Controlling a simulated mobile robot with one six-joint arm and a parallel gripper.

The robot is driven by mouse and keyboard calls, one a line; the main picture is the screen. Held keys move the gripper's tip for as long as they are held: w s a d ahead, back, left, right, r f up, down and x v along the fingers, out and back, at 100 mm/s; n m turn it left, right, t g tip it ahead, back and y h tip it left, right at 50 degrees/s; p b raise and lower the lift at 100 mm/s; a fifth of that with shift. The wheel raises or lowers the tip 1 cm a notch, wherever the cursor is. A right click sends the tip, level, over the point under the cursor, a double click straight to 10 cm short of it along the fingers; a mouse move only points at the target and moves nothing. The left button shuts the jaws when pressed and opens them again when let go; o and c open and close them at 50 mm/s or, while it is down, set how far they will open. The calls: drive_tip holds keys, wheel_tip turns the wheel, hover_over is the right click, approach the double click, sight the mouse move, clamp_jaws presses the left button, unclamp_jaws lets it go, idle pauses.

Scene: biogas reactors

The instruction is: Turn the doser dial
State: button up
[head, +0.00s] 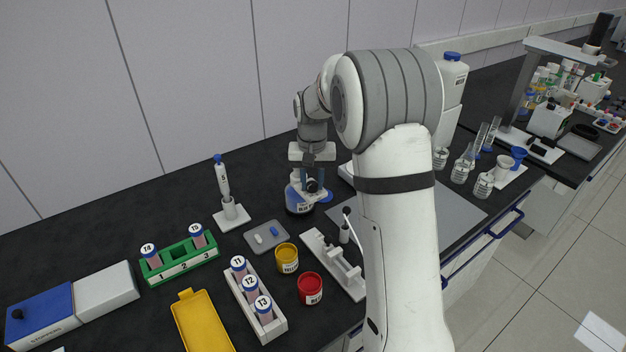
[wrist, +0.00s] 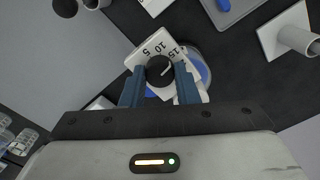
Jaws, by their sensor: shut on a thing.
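The doser dial is a round black knob (wrist: 160,70) on a white plate marked 5, 10 and 15. A pale line on the knob points to the upper right, roughly toward the 15 side. My gripper (wrist: 161,76) has its two blue fingers on either side of the knob, shut on it. In the head view my gripper (head: 314,183) comes down from above onto the doser. The doser sits on a bottle with blue contents and a dark label (head: 299,205), upright on the black bench. My fingers partly hide the doser there.
A grey tray (head: 258,246) with small pieces, a yellow jar (head: 287,258) and a red jar (head: 310,289) stand in front. A pipette on a white stand (head: 231,213) is to the left. A white rack (head: 333,262) lies close at front right.

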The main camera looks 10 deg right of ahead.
sight(312, 184)
drive_tip(key=shift+n, duration=0.3)
drive_tip(key=n, duration=0.3)
drive_tip(key=shift+n, duration=2)
drive_tip(key=o, duration=1)
drive_tip(key=shift+c, duration=0.2)
drive_tip(key=shift+r+b, duration=0.45)
drive_tip(key=shift+r, duration=3.5)
